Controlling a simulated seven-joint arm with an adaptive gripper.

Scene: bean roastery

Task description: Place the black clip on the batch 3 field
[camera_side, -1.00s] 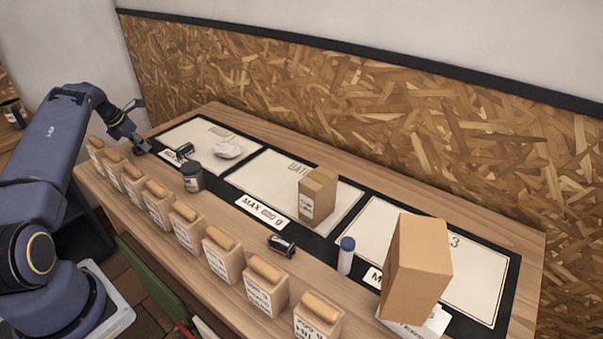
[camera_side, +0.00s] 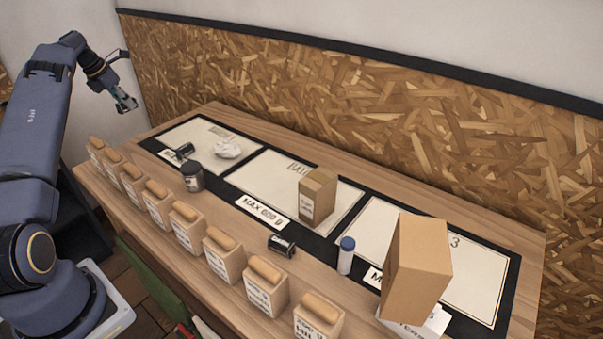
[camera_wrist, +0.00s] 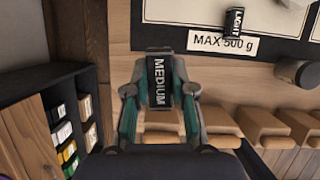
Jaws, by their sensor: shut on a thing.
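My gripper (camera_wrist: 160,100) is shut on a black clip marked MEDIUM (camera_wrist: 159,80), held upright between the fingers in the wrist view. In the side view my gripper (camera_side: 126,104) is raised above the table's left end, and the held clip is too small there to make out clearly. The batch 3 field (camera_side: 487,275) is the pale, black-bordered panel at the far right of the table. A tall brown box (camera_side: 418,262) hides part of it.
A black clip marked LIGHT (camera_wrist: 233,22) lies by the left field. Another black object (camera_side: 281,245) lies near the middle front. A dark jar (camera_side: 192,178), a small carton (camera_side: 317,197) and a blue-capped tube (camera_side: 346,256) stand about.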

